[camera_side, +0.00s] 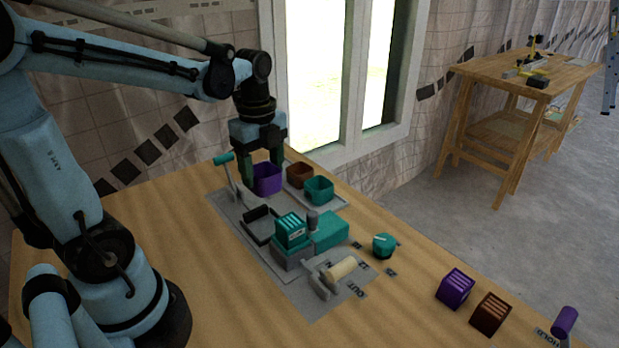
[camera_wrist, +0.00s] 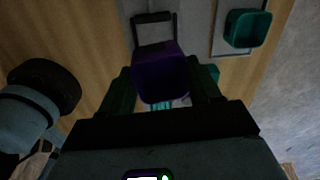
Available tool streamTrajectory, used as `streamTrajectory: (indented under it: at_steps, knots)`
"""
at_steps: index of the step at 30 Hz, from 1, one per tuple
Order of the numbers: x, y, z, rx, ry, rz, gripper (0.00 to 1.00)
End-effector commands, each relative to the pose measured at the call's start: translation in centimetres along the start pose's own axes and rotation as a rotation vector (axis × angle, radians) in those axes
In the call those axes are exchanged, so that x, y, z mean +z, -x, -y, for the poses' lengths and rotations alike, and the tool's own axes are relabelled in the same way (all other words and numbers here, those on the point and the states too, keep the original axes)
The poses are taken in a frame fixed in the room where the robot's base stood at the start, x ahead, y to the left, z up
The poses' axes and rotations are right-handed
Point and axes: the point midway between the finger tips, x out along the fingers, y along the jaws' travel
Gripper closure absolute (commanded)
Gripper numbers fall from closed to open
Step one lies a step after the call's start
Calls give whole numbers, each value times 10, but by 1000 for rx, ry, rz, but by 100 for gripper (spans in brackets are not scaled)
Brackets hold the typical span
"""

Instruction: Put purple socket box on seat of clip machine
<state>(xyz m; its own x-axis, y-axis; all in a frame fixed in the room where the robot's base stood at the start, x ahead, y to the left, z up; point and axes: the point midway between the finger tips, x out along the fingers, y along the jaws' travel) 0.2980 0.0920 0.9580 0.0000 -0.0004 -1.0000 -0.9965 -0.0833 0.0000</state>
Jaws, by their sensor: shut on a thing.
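The purple socket box (camera_side: 267,180) is an open-topped cup between the fingers of my gripper (camera_side: 263,165), which is shut on it. In the wrist view the purple box (camera_wrist: 160,72) fills the space between the dark teal fingers. Its height above the surface is hard to tell. The clip machine (camera_side: 290,256) stands in front of it on a grey plate, with a teal-handled lever, a teal striped block and a teal housing. A black-edged grey part (camera_side: 258,226), perhaps the seat, looks empty; the box and my gripper are behind it.
A brown box (camera_side: 300,174) and a teal box (camera_side: 319,190) sit on a pale tray right of my gripper. A teal knob (camera_side: 384,246), a purple striped block (camera_side: 455,289) and a brown striped block (camera_side: 490,314) lie front right. The window wall is close behind.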

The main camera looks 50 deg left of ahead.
Motion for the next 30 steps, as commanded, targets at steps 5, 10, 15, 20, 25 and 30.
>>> streamTrajectory:
  at_steps: [5,10,15,20,25,30]
  knots:
    - [-2,-2,-9,-11,-79,-1,72]
    - [-2,-1,-11,-70,-86,-2,72]
    - [-2,-15,-10,-85,-85,-4,72]
    - [-2,-38,-10,-85,-84,-3,72]
    - [-2,-57,-10,-85,-84,-3,72]
    - [-2,-64,-10,-85,-83,-3,72]
